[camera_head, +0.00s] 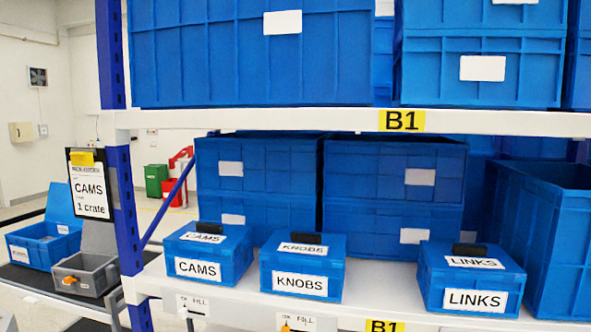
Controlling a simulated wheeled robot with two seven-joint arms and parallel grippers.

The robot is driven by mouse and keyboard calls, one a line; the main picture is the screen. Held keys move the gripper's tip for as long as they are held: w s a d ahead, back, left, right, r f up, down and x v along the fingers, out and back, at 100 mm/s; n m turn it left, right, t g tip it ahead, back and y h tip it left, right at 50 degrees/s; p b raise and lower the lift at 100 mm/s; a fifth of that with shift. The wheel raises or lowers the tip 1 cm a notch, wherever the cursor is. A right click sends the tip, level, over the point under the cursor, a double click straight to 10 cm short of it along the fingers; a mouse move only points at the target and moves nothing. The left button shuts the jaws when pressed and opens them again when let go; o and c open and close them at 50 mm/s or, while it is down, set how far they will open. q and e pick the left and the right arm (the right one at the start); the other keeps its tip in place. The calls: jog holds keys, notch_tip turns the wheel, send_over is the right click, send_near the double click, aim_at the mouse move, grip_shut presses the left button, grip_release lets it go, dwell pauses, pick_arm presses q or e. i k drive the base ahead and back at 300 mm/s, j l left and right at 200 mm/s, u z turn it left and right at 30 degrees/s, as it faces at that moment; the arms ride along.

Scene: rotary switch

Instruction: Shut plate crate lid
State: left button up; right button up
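No crate with a readable plate label is in view. At the far left, a small blue crate (45,257) stands open on a dark surface, its blue lid (63,204) raised at the back; its front label is too small to read. Beside it on the right, a small grey crate (100,280) with an orange part on its front stands open, its grey lid (99,236) raised behind it. I cannot tell which of these is the plate crate. Neither of my grippers is in view.
Closed blue crates labelled CAMS (233,262), KNOBS (334,270) and LINKS (432,289) stand on the white shelf (385,292). Large blue bins (260,180) are behind them. A blue rack post (126,210) and a hanging CAMS sign (91,212) stand close to the open crates.

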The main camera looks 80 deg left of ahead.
aim_at(59, 209)
jog(key=u, duration=0.4)
jog(key=j+u, duration=0.15)
jog(key=u, duration=0.7)
jog(key=j+u, duration=0.15)
jog(key=u, duration=0.25)
jog(key=j+u, duration=0.1)
jog(key=u, duration=0.35)
jog(key=j+u, duration=0.1)
jog(key=u, duration=0.3)
jog(key=i+j+u, duration=0.1)
jog(key=j+u, duration=0.3)
jog(key=i+j+u, duration=0.15)
jog(key=u, duration=0.3)
jog(key=i+j+u, duration=0.2)
jog(key=u, duration=0.2)
